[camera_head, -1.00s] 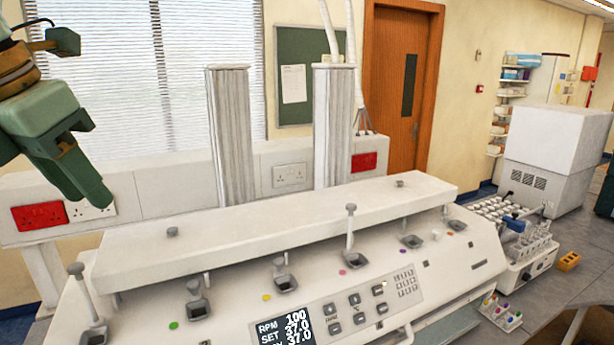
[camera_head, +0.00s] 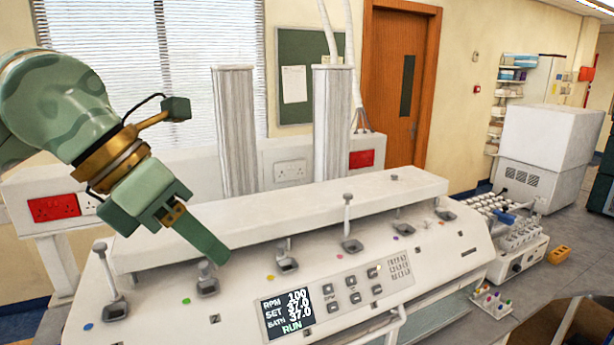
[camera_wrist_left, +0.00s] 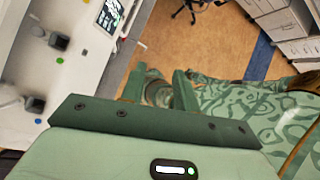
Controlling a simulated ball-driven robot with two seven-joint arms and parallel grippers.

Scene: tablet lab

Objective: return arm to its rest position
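My left gripper (camera_head: 172,252) is green and hangs from the upper left in the head view, in front of the white bath machine (camera_head: 430,250). Its two fingers stand apart with nothing between them. In the left wrist view the fingers (camera_wrist_left: 158,88) also stand apart, with patterned green parts of my own body behind them. The machine's lit display (camera_head: 287,313) is right of and below the fingers. I cannot tell exactly how far the fingers are from the machine's front. My right gripper is in neither view.
Two pale ribbed columns (camera_head: 234,130) rise behind the machine. A tube rack device (camera_head: 515,250) and a small rack with coloured caps (camera_head: 492,303) stand at the right. An orange block (camera_head: 558,255) lies nearby. The wrist view shows open brown floor (camera_wrist_left: 225,40).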

